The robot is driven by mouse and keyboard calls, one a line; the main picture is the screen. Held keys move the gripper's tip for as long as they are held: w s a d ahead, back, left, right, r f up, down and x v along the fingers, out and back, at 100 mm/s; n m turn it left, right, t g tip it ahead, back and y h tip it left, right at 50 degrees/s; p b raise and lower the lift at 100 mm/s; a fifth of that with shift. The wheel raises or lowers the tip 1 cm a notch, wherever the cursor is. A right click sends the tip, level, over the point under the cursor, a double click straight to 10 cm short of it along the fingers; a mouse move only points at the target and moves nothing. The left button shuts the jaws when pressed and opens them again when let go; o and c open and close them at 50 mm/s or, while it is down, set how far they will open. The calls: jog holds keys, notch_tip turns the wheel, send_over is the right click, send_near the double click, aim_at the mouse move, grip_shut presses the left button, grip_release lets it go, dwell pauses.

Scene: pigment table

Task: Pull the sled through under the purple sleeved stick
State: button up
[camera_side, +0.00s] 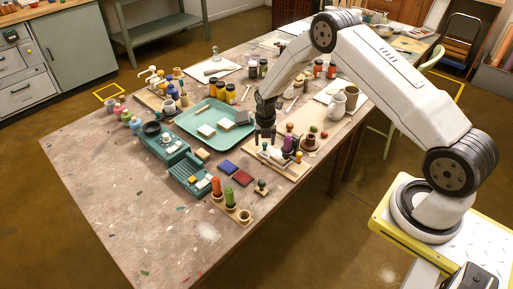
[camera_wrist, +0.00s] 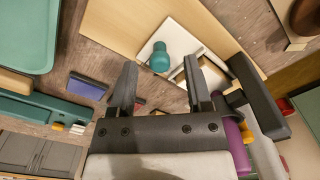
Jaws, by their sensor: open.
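My gripper (camera_side: 265,138) is open, pointing down over the light wooden board (camera_side: 291,172) right of the table's middle. In the wrist view its two fingers (camera_wrist: 160,66) stand apart, with a teal knob (camera_wrist: 160,57) appearing between and beyond their tips. The knob stands on a flat white piece (camera_wrist: 172,36), which may be the sled; I cannot tell for certain. Nothing is seen gripped. In the wrist view the purple sleeve (camera_wrist: 238,146) is at the lower right, partly hidden by my gripper.
A teal tray (camera_side: 190,122) with pale blocks lies left of my gripper. Teal toy-like boxes (camera_side: 187,177) and red (camera_side: 243,178) and blue (camera_side: 227,167) pads lie nearer the front. Jars and a cream jug (camera_side: 351,98) stand around. The table's front left is mostly clear.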

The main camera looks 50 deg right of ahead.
jog(key=shift+f, duration=0.25)
grip_shut()
dwell(1.4)
